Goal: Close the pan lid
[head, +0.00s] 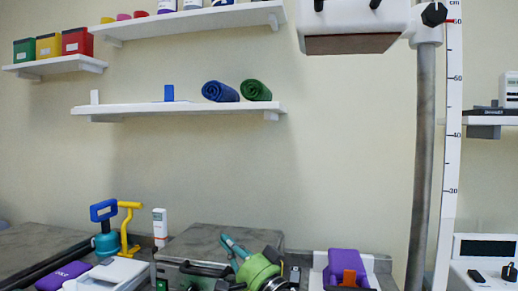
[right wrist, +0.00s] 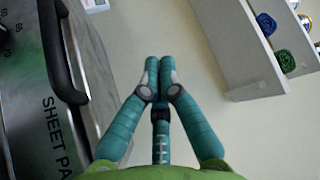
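A dark grey metal pan unit (head: 188,248) stands on the counter at the bottom middle of the head view, with a dark handle (head: 205,268) along its front. I cannot tell whether its lid is fully down. In the right wrist view a grey panel with a black bar handle (right wrist: 62,60) and the letters "SHEET PA" (right wrist: 55,135) fills the left side. My right gripper (head: 228,241), teal and green, is at the right part of the unit in the head view. In the right wrist view its fingertips (right wrist: 158,64) meet with nothing between them, apart from the handle. My left gripper is not visible.
Left of the unit are a white box (head: 160,227), a yellow tool (head: 129,228) and a blue-handled teal item (head: 106,240). On the right are a purple item (head: 345,263) and a grey post (head: 424,150). Wall shelves (head: 180,108) hang above; clear wall lies between.

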